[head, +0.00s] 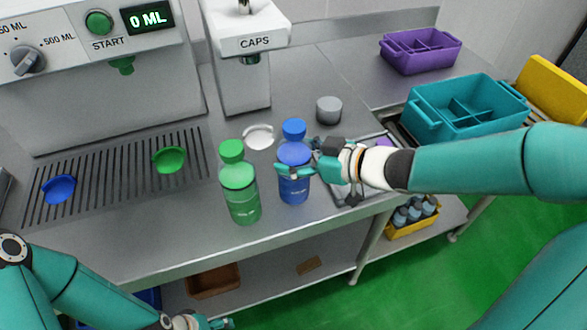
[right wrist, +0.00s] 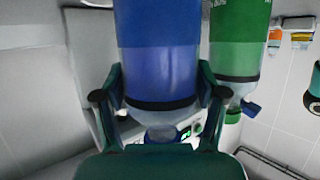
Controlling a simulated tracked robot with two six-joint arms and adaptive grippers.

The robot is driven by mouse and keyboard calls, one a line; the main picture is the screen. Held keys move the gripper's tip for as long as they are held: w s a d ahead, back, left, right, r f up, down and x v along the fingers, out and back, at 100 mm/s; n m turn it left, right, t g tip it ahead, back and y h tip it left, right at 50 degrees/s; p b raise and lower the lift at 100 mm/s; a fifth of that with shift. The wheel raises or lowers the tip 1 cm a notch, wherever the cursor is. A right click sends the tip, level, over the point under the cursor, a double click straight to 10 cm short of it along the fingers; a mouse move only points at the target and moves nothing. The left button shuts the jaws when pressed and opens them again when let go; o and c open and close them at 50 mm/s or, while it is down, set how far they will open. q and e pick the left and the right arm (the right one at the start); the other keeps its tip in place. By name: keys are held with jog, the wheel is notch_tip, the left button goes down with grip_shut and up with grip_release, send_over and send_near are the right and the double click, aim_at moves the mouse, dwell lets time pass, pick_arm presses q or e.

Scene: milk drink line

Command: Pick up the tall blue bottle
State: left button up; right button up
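The tall blue bottle (head: 294,188) is upright at the counter's front, with a blue cap, right of a green bottle (head: 239,190). My right gripper (head: 283,170) reaches it from the right, with its fingers around the upper body. In the right wrist view, the blue bottle (right wrist: 157,60) appears upside down between the two fingers (right wrist: 160,90), which look in contact with both sides. I cannot tell whether its base touches the counter. My left gripper (head: 215,323) is low at the bottom edge, partly cut off, away from the bottles.
The green bottle stands close beside the blue one. A white round dish (head: 258,136) and a grey cylinder (head: 329,109) lie behind. The caps dispenser (head: 250,60) stands further back. A teal crate (head: 466,123) and a purple tray (head: 420,64) are at right.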

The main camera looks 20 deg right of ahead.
jog(key=c, duration=1.1)
jog(key=shift+r, duration=0.1)
jog(key=shift+c, duration=0.3)
jog(key=shift+r, duration=0.1)
